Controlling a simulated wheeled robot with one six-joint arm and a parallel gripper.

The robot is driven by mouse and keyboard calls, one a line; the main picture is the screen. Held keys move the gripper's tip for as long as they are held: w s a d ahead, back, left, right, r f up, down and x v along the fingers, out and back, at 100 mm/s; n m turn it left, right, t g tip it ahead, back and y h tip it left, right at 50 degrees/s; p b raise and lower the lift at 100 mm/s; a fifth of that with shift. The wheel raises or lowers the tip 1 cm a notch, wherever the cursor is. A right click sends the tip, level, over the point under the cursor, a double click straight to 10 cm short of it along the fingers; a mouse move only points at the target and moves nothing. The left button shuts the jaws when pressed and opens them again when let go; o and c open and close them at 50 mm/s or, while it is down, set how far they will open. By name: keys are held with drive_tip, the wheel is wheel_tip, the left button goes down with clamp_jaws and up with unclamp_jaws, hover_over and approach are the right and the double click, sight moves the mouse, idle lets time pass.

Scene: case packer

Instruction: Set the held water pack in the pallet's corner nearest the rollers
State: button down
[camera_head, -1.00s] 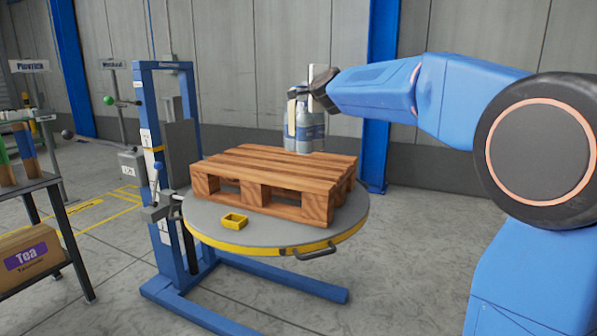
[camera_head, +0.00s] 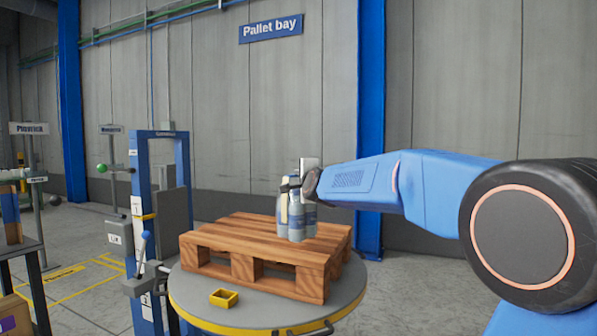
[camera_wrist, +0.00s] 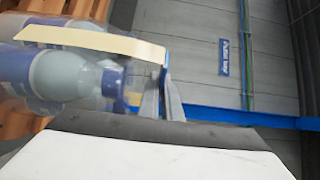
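The water pack (camera_head: 296,222) is a cluster of clear bottles with blue labels and caps. It is upright over the right part of the wooden pallet's deck (camera_head: 225,233); whether its base touches the boards I cannot tell. My gripper (camera_head: 297,186) is at the top of the pack. In the wrist view, bottles (camera_wrist: 65,78) lie at the left under a tan strip (camera_wrist: 95,40), which reaches the fingers (camera_wrist: 165,95). The fingers look closed on this strip. No rollers are identifiable in view.
The pallet stands on a round grey turntable with a yellow rim (camera_head: 215,322). A small yellow box (camera_head: 224,298) sits in front of the pallet. A blue frame (camera_head: 140,180) stands at the left. The left of the deck is bare.

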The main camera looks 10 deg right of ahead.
sight(297, 205)
drive_tip(key=shift+f, duration=1.95)
drive_tip(key=c, duration=2.3)
unclamp_jaws()
drive_tip(key=shift+f, duration=0.25)
drive_tip(key=o, duration=0.3)
drive_tip(key=shift+r, duration=0.15)
drive_tip(key=shift+s, duration=0.3)
drive_tip(key=s, duration=1.1)
drive_tip(key=shift+s+d, duration=0.15)
drive_tip(key=shift+s, duration=0.1)
